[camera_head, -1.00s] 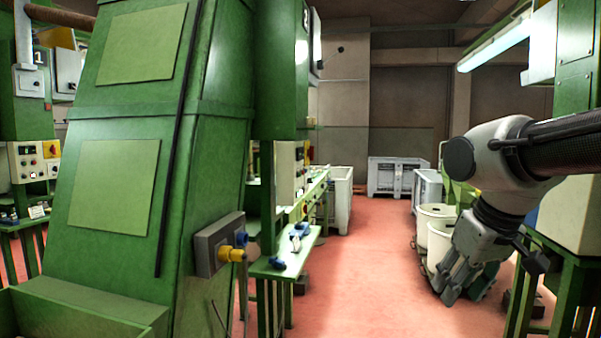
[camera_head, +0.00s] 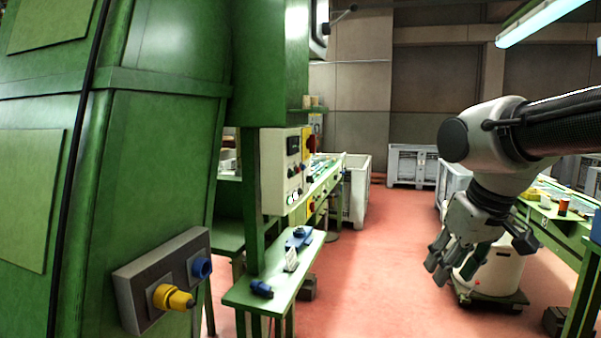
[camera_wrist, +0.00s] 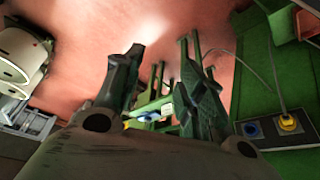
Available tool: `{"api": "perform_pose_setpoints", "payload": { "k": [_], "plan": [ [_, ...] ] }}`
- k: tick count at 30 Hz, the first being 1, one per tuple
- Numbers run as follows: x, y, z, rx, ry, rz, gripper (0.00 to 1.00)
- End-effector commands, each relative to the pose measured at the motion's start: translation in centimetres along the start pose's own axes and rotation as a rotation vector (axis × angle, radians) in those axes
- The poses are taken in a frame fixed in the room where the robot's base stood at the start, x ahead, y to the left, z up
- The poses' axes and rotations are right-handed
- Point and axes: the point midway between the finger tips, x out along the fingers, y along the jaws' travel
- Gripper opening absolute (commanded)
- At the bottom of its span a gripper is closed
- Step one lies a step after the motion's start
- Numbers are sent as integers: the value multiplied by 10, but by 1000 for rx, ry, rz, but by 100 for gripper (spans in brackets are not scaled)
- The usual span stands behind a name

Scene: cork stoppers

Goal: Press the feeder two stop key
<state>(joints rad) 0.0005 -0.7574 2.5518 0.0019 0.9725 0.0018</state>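A cream control panel (camera_head: 286,172) faces the aisle on a green machine, left of centre in the head view. It carries a dark display, a red and yellow switch (camera_head: 309,141) and several small buttons (camera_head: 295,183). They are too small to tell which is the feeder two stop key, and no number shows on this machine now. My gripper (camera_head: 448,266) hangs to the right, pointing down over the aisle, well apart from the panel and touching nothing. In the wrist view its fingers (camera_wrist: 160,72) are spread apart with nothing held between them.
A tall green machine (camera_head: 150,130) fills the left, with a grey box (camera_head: 140,284) bearing yellow and blue connectors. A narrow green bench (camera_head: 270,290) stands below the panel. A white drum (camera_head: 495,270) is near my gripper. The red floor (camera_head: 370,275) between is clear.

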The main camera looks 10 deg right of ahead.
Motion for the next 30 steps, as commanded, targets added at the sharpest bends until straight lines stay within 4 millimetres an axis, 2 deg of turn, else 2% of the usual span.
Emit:
{"api": "perform_pose_setpoints", "payload": {
  "k": [5, 9, 12, 30],
  "plan": [
    [0, 0, 0, 0, 0, 0, 40],
    [0, 0, 0, 0, 0, 0, 14],
    [0, 0, 0, 0, 0, 0, 0],
    [0, 0, 0, 0, 0, 0, 0]
  ]
}}
